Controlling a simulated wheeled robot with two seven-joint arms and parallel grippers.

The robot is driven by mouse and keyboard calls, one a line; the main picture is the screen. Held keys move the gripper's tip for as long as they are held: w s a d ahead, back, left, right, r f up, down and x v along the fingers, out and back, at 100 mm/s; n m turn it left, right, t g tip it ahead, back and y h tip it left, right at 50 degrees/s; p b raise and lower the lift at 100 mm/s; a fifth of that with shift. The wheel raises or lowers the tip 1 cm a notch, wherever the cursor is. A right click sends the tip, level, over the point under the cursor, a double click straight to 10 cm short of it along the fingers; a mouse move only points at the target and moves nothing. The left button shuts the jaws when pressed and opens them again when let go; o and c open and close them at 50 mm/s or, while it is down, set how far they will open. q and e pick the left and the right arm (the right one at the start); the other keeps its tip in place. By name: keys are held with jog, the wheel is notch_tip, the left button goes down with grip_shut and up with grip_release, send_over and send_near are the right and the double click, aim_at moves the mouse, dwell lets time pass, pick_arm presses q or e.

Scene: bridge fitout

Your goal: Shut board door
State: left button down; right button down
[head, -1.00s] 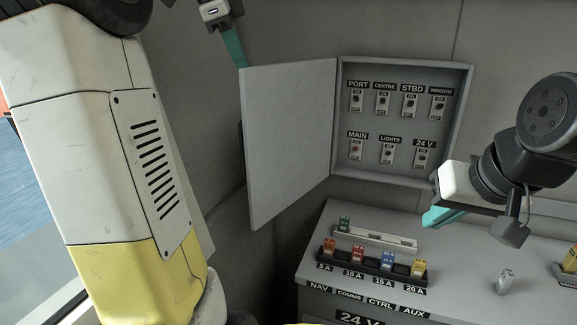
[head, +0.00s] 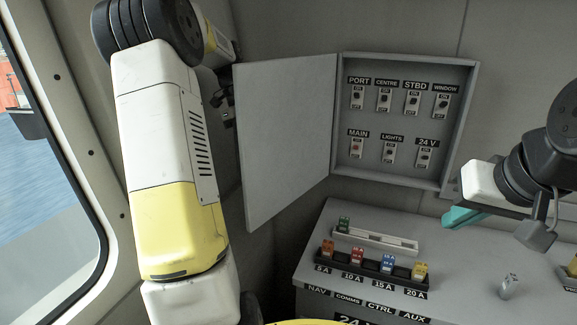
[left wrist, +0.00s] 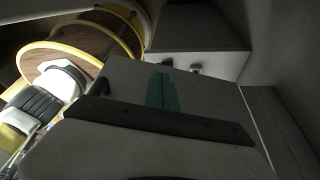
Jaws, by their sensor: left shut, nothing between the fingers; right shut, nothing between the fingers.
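The board door (head: 285,140) stands wide open, hinged on the left side of the grey switch board (head: 461,130) and swung out to the left. My left arm comes down on the left, with its dark wrist at the door's free edge. The left fingers are hidden behind the door in the head view. In the left wrist view my left gripper (left wrist: 162,90) is shut and empty, its teal fingers in front of a grey panel; I cannot tell whether they touch it. My right gripper (head: 462,217) is shut and empty, below the board's right side above the console.
A grey console (head: 460,270) stands below the board. It carries a black fuse rack (head: 368,268) with several coloured fuses and a white tray (head: 385,241). A window (head: 40,190) is at the left. The space before the switches is clear.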

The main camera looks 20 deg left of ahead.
aim_at(272, 167)
pick_arm(q)
jog(key=shift+s+d+f, duration=0.3)
jog(key=shift+d+f, duration=0.2)
jog(key=shift+d, duration=0.3)
jog(key=shift+s+d+f, duration=0.35)
jog(key=shift+d+f, duration=0.2)
jog(key=shift+d, duration=0.3)
jog(key=shift+s+d+f, duration=0.3)
jog(key=shift+d+f, duration=0.2)
jog(key=shift+d, duration=0.3)
jog(key=shift+s+d, duration=0.1)
